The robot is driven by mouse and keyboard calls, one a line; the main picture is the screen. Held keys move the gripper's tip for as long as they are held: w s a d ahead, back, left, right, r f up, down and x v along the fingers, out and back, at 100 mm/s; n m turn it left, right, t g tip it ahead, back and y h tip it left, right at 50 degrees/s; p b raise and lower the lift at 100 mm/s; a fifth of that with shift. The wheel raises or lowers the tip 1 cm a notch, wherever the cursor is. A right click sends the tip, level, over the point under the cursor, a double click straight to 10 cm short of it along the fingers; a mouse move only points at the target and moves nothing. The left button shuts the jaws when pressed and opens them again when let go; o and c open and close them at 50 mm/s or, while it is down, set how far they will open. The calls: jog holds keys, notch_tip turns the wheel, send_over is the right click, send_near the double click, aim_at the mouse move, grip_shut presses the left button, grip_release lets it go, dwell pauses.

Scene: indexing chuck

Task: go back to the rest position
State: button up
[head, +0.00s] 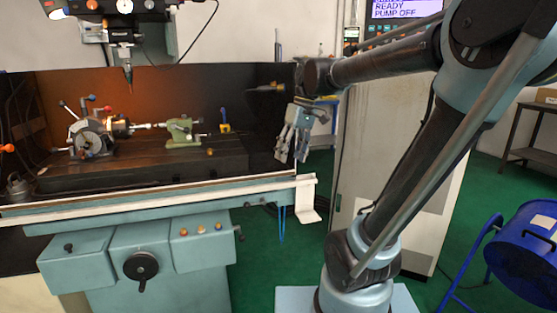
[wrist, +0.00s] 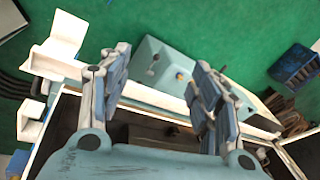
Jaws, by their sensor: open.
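My gripper (head: 291,150) hangs fingers-down off the right end of the machine table in the head view. It is open and empty. In the wrist view the two fingers of my gripper (wrist: 158,85) stand well apart with nothing between them. The indexing chuck (head: 92,137) sits at the left of the machine bed, with colored lever knobs around it. A thin bar runs from it to the green tailstock (head: 184,131). The chuck cannot be made out in the wrist view.
A spindle head (head: 127,50) hangs above the bed. The control cabinet (head: 385,170) stands behind my arm. A blue drum fan (head: 525,245) is at the right, with a workbench (head: 540,120) behind it. The machine's white edge rail (head: 150,192) lies left of my gripper. Green floor is open.

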jog(key=s+d+f+m+t+h, duration=0.1)
jog(key=s+d+f+m, duration=0.2)
jog(key=s+d+f, duration=0.3)
jog(key=s+d+f+m+t+h, duration=0.1)
jog(key=s+d+f+m, duration=0.3)
jog(key=f, duration=0.9)
jog(key=s+d, duration=0.3)
jog(key=d, duration=0.2)
jog(key=shift+s+f+t+h, duration=0.2)
jog(key=shift+f+t+h, duration=0.1)
jog(key=shift+t, duration=0.1)
jog(key=shift+a, duration=0.1)
jog(key=shift+w+f, duration=0.15)
jog(key=shift+w, duration=0.3)
